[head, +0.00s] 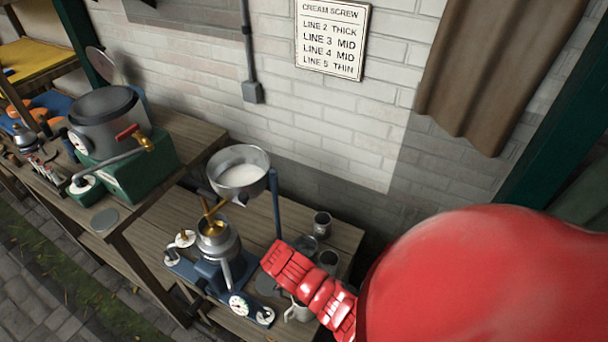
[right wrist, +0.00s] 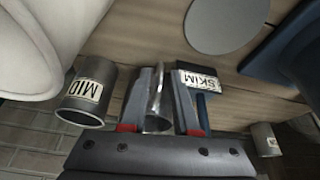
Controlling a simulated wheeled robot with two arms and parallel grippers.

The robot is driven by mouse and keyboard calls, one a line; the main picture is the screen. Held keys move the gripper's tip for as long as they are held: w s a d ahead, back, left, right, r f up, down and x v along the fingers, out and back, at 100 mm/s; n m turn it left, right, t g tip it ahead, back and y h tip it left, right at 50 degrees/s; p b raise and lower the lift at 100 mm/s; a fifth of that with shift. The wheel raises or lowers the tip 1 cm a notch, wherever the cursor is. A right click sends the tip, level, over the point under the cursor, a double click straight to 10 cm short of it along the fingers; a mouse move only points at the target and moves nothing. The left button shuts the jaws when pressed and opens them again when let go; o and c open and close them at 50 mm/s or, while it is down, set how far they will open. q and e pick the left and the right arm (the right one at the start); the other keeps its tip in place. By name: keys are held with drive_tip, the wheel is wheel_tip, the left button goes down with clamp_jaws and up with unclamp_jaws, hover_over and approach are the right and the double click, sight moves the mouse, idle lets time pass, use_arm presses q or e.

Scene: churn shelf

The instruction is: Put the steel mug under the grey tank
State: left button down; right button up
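The grey tank (head: 105,120) stands on a green base on the left bench in the head view, with a brass tap (head: 145,143) at its front. Steel mugs stand on the lower bench at right, one at the back (head: 322,222) and one nearer my red right arm (head: 328,260). In the right wrist view my right gripper (right wrist: 163,80) has its fingers apart, with a shiny steel piece (right wrist: 157,115) between them. It looks like part of a mug; a gap shows beside it. My left gripper is out of view.
A separator with a milk bowl (head: 240,172) stands on the lower bench, left of the mugs. A SKIM label (right wrist: 197,80) is close to the right finger. Another small mug (right wrist: 265,138) stands further right. A flat grey disc (head: 105,220) lies below the tank's tap side.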

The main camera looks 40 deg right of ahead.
drive_tip(key=shift+x, duration=1.05)
drive_tip(key=shift+s, duration=0.1)
clamp_jaws()
idle(0.6)
